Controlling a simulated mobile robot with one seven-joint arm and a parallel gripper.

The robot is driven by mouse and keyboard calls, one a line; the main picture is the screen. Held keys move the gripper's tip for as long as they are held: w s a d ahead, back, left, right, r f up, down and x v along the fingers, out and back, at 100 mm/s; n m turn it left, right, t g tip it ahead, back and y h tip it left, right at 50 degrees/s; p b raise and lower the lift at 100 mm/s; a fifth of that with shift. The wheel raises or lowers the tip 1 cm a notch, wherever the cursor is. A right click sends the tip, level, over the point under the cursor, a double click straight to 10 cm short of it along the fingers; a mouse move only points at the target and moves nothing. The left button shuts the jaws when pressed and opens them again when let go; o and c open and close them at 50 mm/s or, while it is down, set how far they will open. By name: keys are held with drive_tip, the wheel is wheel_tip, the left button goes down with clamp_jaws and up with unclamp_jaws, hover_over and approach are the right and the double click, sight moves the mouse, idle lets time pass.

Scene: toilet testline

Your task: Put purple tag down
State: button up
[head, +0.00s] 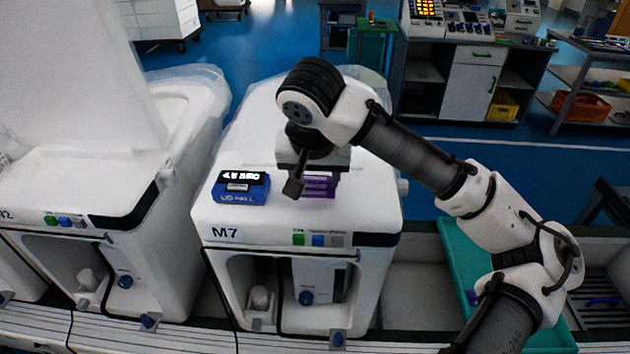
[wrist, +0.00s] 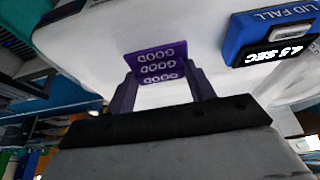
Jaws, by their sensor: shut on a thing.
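The purple tag (head: 319,185) is at my gripper (head: 296,187), over the top of the white toilet unit marked M7 (head: 275,222). In the wrist view the purple tag (wrist: 158,66) shows lines of text reading "GOOD". It sits between the two dark fingers of my gripper (wrist: 160,85), which are shut on it. In the head view the wrist hides part of the tag. I cannot tell whether the tag touches the white surface.
A blue box with a black display (head: 240,188), marked "LID FALL", sits left of the tag; it also shows in the wrist view (wrist: 270,32). Another white toilet (head: 75,185) stands to the left. A teal tray (head: 462,255) lies to the right.

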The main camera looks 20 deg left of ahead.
drive_tip(key=shift+f, duration=1.1)
drive_tip(key=shift+f, duration=0.1)
drive_tip(key=o, duration=0.9)
drive_tip(key=shift+o, duration=0.2)
drive_tip(key=b+v, duration=0.1)
drive_tip(key=v, duration=1.1)
drive_tip(key=shift+b, duration=0.4)
drive_tip(key=shift+d, duration=0.15)
